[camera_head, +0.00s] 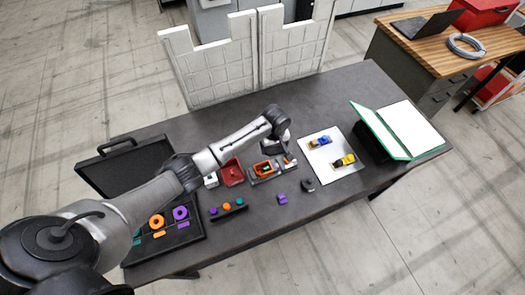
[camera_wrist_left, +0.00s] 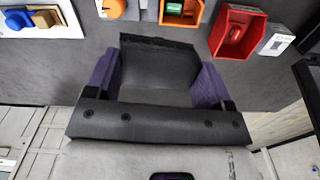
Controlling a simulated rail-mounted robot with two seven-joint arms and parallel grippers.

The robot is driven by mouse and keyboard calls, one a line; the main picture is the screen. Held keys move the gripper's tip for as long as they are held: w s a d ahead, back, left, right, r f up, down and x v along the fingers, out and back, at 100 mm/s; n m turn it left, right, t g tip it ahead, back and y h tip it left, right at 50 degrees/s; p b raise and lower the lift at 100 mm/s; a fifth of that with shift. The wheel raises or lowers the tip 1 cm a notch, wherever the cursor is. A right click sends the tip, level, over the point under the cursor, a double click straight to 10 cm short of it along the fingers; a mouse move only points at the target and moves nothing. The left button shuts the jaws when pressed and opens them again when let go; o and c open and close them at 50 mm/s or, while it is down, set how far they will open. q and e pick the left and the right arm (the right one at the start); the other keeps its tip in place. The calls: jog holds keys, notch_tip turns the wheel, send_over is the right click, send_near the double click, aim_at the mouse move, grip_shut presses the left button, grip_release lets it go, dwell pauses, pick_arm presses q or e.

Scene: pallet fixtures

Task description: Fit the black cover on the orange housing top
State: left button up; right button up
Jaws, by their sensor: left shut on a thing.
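The orange housing (camera_head: 264,169) sits in a grey fixture near the middle of the table, its top open with something green inside. It also shows at the top edge of the left wrist view (camera_wrist_left: 196,14). My left gripper (camera_head: 273,147) is above and just behind the housing, apart from it. In the left wrist view, its purple fingers (camera_wrist_left: 157,80) are shut on a dark piece, which looks like the black cover (camera_wrist_left: 158,62). The cover's underside is hidden, and in the head view I cannot make it out clearly. My right gripper is not in view.
A red bin (camera_head: 231,172) stands left of the housing. A black ring-like part (camera_head: 308,185) and a purple block (camera_head: 282,198) lie in front. A white board (camera_head: 325,160) with blue and yellow models lies right. An open black case (camera_head: 135,172) is at left. The front-right table is clear.

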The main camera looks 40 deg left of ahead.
pick_arm(q)
jog(key=shift+n, duration=0.7)
jog(key=s+f+b, duration=0.1)
jog(key=f, duration=0.2)
jog(key=s+a+f+b, duration=0.1)
jog(key=f+b, duration=0.1)
jog(key=f, duration=0.1)
jog(key=s+a+f+b, duration=0.1)
jog(key=f, duration=0.2)
jog(key=shift+a+f+b, duration=0.15)
jog(key=shift+a+b, duration=0.05)
jog(key=shift+b, duration=0.1)
jog(key=shift+f, duration=0.65)
jog(key=shift+s+d+p, duration=0.1)
jog(key=shift+p, duration=0.6)
dwell(0.5)
jog(key=shift+f+b, duration=0.95)
jog(key=shift+f, duration=0.55)
dwell(1.2)
jog(key=o, duration=0.9)
